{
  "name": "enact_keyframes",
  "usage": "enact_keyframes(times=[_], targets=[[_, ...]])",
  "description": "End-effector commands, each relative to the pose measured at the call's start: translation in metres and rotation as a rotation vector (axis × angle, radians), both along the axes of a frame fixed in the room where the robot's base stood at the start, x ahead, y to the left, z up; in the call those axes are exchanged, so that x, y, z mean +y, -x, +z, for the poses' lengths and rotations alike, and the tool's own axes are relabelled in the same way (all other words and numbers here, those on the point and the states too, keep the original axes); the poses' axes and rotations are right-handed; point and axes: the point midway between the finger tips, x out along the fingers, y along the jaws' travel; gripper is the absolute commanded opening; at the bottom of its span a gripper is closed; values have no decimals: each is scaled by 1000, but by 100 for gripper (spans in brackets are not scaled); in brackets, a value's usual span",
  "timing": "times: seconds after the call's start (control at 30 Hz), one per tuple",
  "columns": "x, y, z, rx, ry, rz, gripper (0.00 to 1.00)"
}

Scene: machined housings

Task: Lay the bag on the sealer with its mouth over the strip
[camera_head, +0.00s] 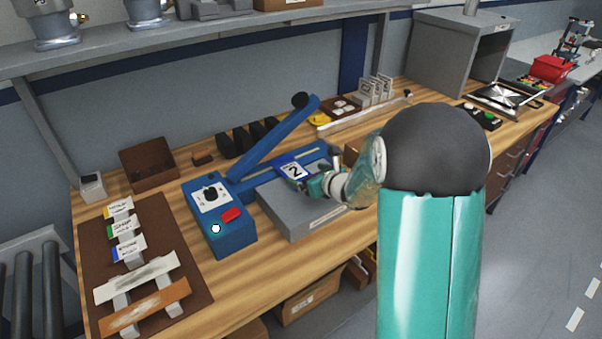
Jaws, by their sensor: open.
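The blue sealer stands on the wooden bench, with its control box (218,218) at the left and its lever arm (275,138) raised towards the back right. A pale strip (246,177) shows along its blue bed behind a grey platform (290,217). A small flat piece with a blue-edged white label reading "2" (293,171), which looks like the bag, lies at the platform's back edge against the bed. Its mouth is too small to make out. My gripper (312,184) is open beside the label's right side, low over the platform. My wrist hides part of the bed's right end.
A brown mat (88,240) with a rack of tagged strips lies at the left. A brown box (147,163) and dark upright pieces (245,138) stand behind the sealer. A long pale bar (365,118) lies at the back right.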

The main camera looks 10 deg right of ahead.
Motion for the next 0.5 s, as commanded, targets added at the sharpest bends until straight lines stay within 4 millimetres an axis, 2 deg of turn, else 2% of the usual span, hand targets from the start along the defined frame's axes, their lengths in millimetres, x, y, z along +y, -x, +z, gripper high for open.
enact_keyframes(times=[0.2,0.4,0.5], targets=[[-17,39,18,-1,-1,-2,93],[-23,56,26,-1,2,2,93],[-16,62,34,-15,33,44,93]])
